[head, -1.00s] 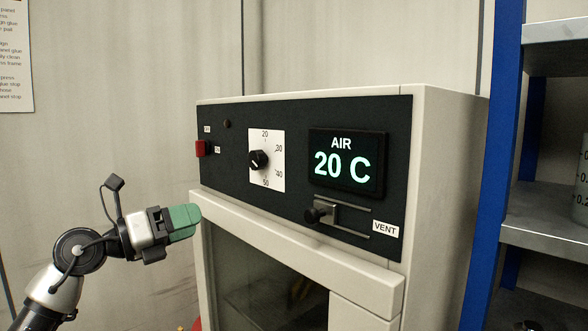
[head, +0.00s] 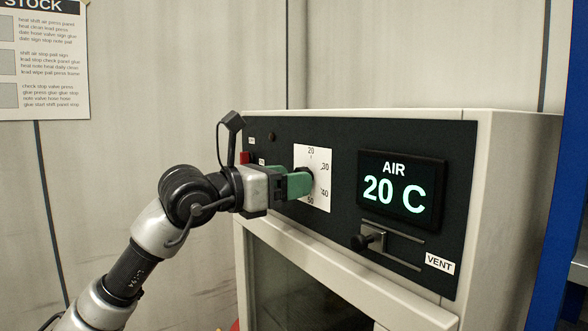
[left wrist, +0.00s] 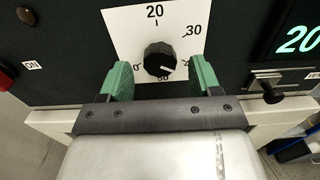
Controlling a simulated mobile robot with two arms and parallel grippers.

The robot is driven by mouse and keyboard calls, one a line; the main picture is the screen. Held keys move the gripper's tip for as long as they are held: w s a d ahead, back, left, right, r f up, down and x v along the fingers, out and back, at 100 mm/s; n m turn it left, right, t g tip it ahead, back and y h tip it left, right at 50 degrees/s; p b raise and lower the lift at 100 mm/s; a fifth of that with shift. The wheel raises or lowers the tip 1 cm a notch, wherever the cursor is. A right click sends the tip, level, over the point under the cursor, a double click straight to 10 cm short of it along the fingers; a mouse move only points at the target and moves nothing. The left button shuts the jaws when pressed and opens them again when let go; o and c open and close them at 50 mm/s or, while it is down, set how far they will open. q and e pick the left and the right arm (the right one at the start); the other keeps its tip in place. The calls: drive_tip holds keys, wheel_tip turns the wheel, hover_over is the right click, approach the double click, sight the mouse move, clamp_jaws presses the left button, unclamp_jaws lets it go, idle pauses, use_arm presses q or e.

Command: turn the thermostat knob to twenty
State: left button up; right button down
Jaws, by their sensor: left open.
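The black thermostat knob (left wrist: 158,58) sits on a white dial plate (left wrist: 120,22) with 20 at the top and 30 at the upper right. A pale mark shows at the lower right of the knob's face in the left wrist view; its exact reading is unclear. My left gripper (left wrist: 161,72) is open, its green fingers apart on either side of the knob, with gaps between. In the head view my left gripper (head: 301,181) covers much of the knob and part of the white dial plate (head: 322,165). My right gripper is not in view.
The display (head: 400,190) reads AIR 20 C. A vent slider (head: 368,241) sits below it. A red switch (head: 245,157) is left of the dial, close to my left wrist. A blue shelf post (head: 555,220) stands at the right.

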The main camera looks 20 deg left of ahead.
use_arm(q)
drive_tip(key=shift+w+d, duration=0.4)
drive_tip(key=shift+w, duration=0.1)
drive_tip(key=c, duration=0.9)
drive_tip(key=shift+n, duration=0.3)
